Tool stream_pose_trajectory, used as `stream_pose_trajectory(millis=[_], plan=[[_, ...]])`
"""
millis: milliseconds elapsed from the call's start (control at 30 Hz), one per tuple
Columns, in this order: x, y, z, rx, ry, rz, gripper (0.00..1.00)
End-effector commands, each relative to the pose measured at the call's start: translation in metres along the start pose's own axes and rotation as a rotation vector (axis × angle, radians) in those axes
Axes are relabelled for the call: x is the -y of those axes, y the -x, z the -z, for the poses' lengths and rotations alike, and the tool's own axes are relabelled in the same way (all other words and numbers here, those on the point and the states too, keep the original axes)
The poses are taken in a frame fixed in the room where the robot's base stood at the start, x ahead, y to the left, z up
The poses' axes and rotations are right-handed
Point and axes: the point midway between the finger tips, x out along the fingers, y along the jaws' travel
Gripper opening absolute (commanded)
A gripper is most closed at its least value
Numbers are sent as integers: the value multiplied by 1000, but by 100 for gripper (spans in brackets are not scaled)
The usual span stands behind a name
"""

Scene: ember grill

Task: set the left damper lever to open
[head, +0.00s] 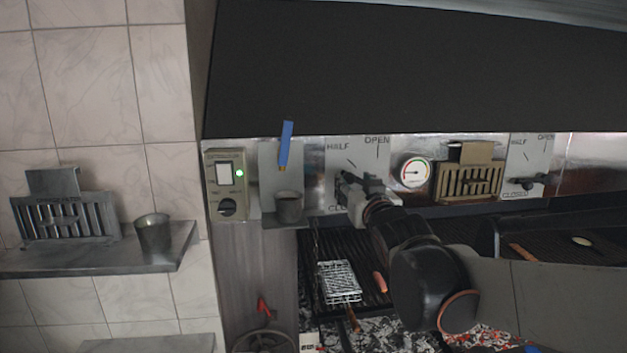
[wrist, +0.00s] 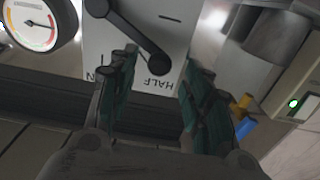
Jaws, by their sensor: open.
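The left damper plate (head: 342,160) is pale metal, marked HALF at upper left and OPEN at upper right, with a partly covered label at the bottom. My gripper (head: 358,182) is in front of it and hides its lever in the head view. The wrist view shows the scene upside down. There the black left damper lever (wrist: 130,35) slants across the plate, its rounded end close to the HALF label. My gripper (wrist: 160,60) is open, one finger on each side of the lever's end. I cannot tell whether either finger touches it.
A gauge (head: 414,172) is right of the plate. A metal cup (head: 289,208) on a holder, a blue-handled tool (head: 286,145) and a switch box (head: 228,185) are to the left. The right damper plate (head: 527,158) is farther right. The grill with a wire basket (head: 338,282) lies below.

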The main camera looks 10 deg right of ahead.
Motion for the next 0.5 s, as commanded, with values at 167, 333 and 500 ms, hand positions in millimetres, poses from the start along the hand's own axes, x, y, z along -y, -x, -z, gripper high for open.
stream_pose_trajectory(millis=[167, 333, 500], plan=[[0, -21, 0, 0, -1, 0, 45], [0, -32, 0, 0, -1, 0, 45], [0, -35, 0, 0, -1, 0, 45]])
